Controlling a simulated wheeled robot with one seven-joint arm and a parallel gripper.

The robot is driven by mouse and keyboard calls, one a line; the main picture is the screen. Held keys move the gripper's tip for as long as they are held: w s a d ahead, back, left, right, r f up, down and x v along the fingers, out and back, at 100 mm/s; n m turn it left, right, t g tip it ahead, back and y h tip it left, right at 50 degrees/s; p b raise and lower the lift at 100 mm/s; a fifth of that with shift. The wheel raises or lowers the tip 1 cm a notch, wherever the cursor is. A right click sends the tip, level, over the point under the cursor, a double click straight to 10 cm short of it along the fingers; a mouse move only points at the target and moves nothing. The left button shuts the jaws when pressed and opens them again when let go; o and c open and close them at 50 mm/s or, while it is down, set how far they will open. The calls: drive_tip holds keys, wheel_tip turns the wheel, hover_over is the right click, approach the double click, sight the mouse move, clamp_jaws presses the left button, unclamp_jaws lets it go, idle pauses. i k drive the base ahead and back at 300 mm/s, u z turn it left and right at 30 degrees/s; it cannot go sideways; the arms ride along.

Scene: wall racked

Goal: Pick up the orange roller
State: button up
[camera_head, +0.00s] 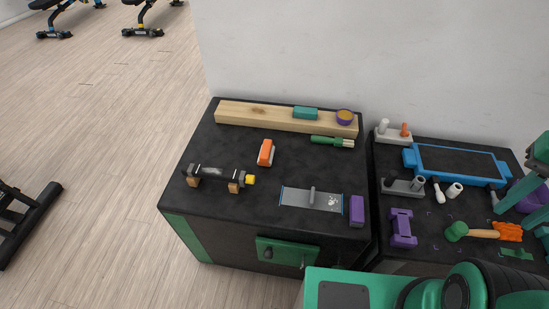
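An orange piece with a pale end (265,153) lies on the left black-topped cabinet (230,209), just left of its middle. It is the most likely orange roller, but it is too small to tell its exact shape. A small upright orange peg (405,129) stands on a light holder on the right cabinet, and an orange jagged piece (508,231) lies at the far right. My gripper's fingers cannot be made out in view. Green and black parts of my body fill the bottom right.
A wooden plank (235,115) lies behind the orange piece, with a teal block (305,113) on it. A black bar on wooden blocks (215,175) lies to the left. A grey plate (300,200) and purple block (357,211) are in front. Between them the top is clear.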

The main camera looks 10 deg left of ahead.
sight(266, 150)
drive_tip(key=z, duration=1.95)
drive_tip(key=k, duration=1.5)
drive_tip(key=u, duration=1.9)
drive_tip(key=i, duration=0.3)
drive_tip(key=u, duration=0.05)
